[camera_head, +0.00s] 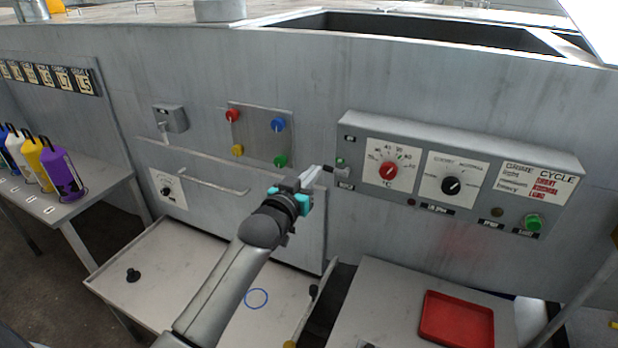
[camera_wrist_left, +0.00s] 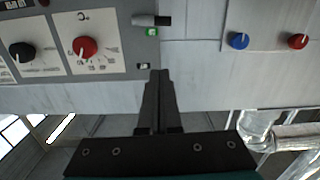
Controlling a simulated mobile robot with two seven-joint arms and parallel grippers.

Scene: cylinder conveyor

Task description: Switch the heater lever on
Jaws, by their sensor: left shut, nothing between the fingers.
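A short lever (camera_head: 342,173) with a dark end and a grey base sticks out at the left end of the grey control box (camera_head: 460,140). It points left, beside a small green light. It also shows in the left wrist view (camera_wrist_left: 152,20), beyond my fingertips. I cannot read which label is the heater's. My left gripper (camera_head: 314,174) is shut and empty, just left of the lever. In the left wrist view its closed fingers (camera_wrist_left: 159,73) point at the panel, apart from the lever. My right gripper is not in view.
The control box carries a red dial (camera_head: 387,171), a black dial (camera_head: 451,186) and a green button (camera_head: 532,222). Coloured knobs (camera_head: 278,124) sit on a plate to the left, near a grey wall box (camera_head: 170,118) with a handle. A red tray (camera_head: 456,318) lies below right.

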